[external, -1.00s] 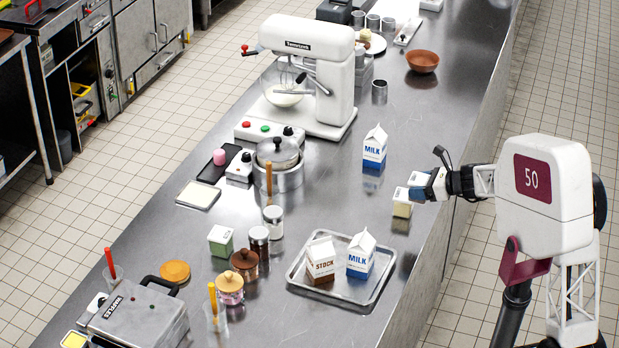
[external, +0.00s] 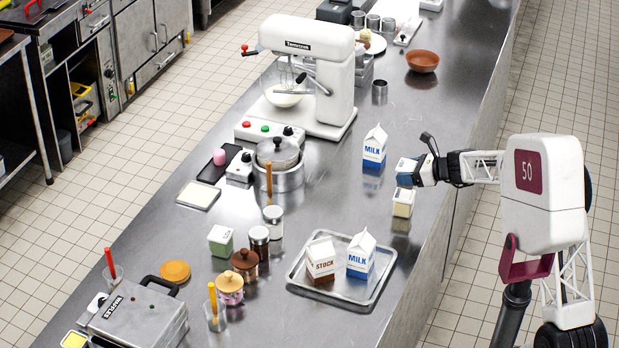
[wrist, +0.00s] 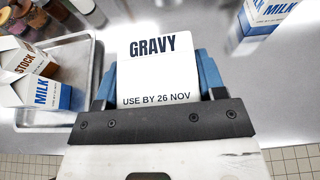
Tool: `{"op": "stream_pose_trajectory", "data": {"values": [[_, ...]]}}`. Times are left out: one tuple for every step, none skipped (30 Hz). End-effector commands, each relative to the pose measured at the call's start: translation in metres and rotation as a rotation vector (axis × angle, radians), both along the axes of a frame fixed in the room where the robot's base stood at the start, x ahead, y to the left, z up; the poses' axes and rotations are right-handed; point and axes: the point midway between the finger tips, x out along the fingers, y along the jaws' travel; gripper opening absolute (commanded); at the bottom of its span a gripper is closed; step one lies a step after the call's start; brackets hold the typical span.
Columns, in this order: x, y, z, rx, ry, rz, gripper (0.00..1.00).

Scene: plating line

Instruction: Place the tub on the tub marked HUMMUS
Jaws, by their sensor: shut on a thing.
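My gripper (external: 408,174) is shut on a tub whose white lid reads GRAVY, USE BY 26 NOV in the wrist view (wrist: 160,70). Blue fingers grip it on both sides. In the external view the held tub (external: 405,164) is partly covered by the fingers. A cream tub with a pale lid (external: 403,204) stands on the counter just below it in the picture; its label is not legible, and I cannot tell the exact gap. A green tub with a white lid (external: 220,241) stands farther left. No HUMMUS marking is readable.
A milk carton (external: 374,148) stands behind my gripper. A metal tray (external: 345,292) with stock and milk cartons lies nearer the camera. Jars (external: 259,241), a pot (external: 280,172) and a mixer (external: 310,75) are to the left. The counter between has free room.

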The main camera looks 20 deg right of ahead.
Motion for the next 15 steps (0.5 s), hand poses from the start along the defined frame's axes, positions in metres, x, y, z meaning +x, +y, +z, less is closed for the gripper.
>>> {"op": "stream_pose_trajectory", "data": {"values": [[0.003,0.000,0.000,0.000,0.000,0.000,0.35],[0.005,0.000,-0.001,0.000,0.000,0.000,0.35],[0.005,0.000,-0.005,0.001,0.001,0.001,0.35],[0.005,0.000,-0.009,0.001,0.002,0.000,0.35],[0.005,0.000,-0.012,0.000,0.002,0.001,0.35],[0.005,0.000,-0.017,0.000,0.002,0.001,0.35],[0.004,0.000,-0.021,0.000,0.002,0.001,0.35],[0.004,0.000,-0.024,0.000,0.001,0.001,0.35],[0.004,0.000,-0.028,0.000,0.001,0.001,0.35],[0.004,0.000,-0.030,0.000,0.001,0.001,0.35],[0.004,0.000,-0.033,0.000,0.002,0.001,0.35],[0.004,0.000,-0.034,0.000,0.001,0.000,0.35],[0.005,0.000,-0.035,0.000,0.000,0.000,0.35],[0.005,0.000,-0.036,0.000,0.000,0.000,0.35],[0.005,0.000,-0.036,0.000,0.000,0.000,0.35]]}}
